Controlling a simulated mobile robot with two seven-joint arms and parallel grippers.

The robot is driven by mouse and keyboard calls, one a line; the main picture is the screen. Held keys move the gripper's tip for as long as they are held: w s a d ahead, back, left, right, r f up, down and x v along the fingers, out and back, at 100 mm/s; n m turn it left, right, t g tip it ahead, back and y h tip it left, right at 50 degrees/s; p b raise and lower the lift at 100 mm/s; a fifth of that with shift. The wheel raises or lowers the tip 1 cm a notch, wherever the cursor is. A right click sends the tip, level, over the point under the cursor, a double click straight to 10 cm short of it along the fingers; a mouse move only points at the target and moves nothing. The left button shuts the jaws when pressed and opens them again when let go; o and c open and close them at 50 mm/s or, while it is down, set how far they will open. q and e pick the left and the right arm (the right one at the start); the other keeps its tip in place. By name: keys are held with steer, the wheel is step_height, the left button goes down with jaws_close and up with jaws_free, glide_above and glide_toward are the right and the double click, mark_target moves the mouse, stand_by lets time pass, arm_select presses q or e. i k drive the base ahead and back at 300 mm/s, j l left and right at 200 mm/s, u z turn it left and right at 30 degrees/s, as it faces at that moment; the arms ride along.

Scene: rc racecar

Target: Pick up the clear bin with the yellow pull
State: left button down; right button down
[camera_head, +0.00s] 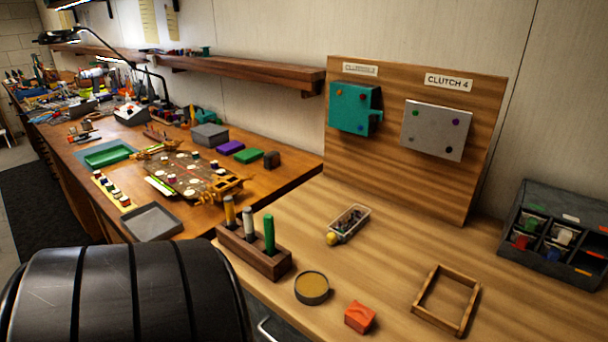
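A small clear bin (350,220) with small dark and coloured parts inside sits on the light wooden bench, below the upright wooden board. A round yellow pull (331,239) is at its near left end. The bin lies at an angle, its far end pointing up and right. Its near end and top are in plain view, and nothing covers it. Neither of my grippers is in view.
A wooden block (264,261) with upright coloured handles stands left of the bin. A round tin (311,288), an orange block (360,317) and a wooden frame (421,294) lie nearer. A dark organizer (549,264) stands right. Bench right of the bin is clear.

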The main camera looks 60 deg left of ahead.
mark_target(341, 229)
steer(key=u, duration=1.65)
